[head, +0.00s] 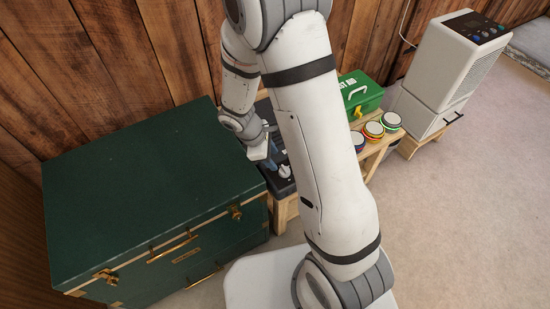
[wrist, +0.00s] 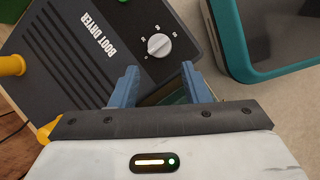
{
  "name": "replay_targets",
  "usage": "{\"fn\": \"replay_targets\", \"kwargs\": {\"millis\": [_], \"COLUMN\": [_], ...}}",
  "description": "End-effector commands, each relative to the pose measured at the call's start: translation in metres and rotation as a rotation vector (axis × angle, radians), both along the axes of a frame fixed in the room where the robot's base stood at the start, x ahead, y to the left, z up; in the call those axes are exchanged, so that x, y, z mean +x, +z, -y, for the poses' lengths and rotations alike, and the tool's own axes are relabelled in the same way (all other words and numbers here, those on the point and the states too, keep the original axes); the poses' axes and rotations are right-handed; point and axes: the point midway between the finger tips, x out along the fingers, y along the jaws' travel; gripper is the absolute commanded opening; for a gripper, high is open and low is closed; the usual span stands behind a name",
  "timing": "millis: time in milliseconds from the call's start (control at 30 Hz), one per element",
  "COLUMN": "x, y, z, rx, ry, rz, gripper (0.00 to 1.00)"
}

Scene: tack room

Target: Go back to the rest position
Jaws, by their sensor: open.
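My gripper (head: 271,160) hangs over a dark box at the near end of the low wooden bench, partly behind my own arm in the head view. In the wrist view my gripper (wrist: 163,82) shows two blue fingers spread apart with nothing between them. The dark box is a boot dryer (wrist: 75,62) with white lettering. Its round grey knob (wrist: 159,45) lies just beyond the fingertips, outside the jaws. The knob also shows as a pale spot in the head view (head: 284,171). I cannot tell how high the fingers are above the dryer.
A dark green trunk (head: 140,190) with brass latches stands at left, close to my gripper. Green first-aid box (head: 362,93) and several round tins (head: 373,131) sit farther along the bench. A white appliance (head: 450,65) stands behind. Floor at right (head: 470,210) is clear.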

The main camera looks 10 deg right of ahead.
Motion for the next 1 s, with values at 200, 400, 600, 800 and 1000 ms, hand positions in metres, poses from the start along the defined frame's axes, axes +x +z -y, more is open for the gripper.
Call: {"fn": "replay_targets", "kwargs": {"millis": [200,400,600,800,1000], "x": [0.000,0.000,-0.001,-0.009,-0.037], "y": [0.000,0.000,0.013,0.100,0.207], "z": [-0.001,-0.001,0.001,0.016,0.034], "rx": [0.000,0.000,0.005,0.052,0.140], "ry": [0.000,0.000,-0.023,-0.227,-0.534], "rz": [0.000,0.000,0.013,0.112,0.239], "gripper": [0.42,0.42,0.42,0.42,0.42]}}
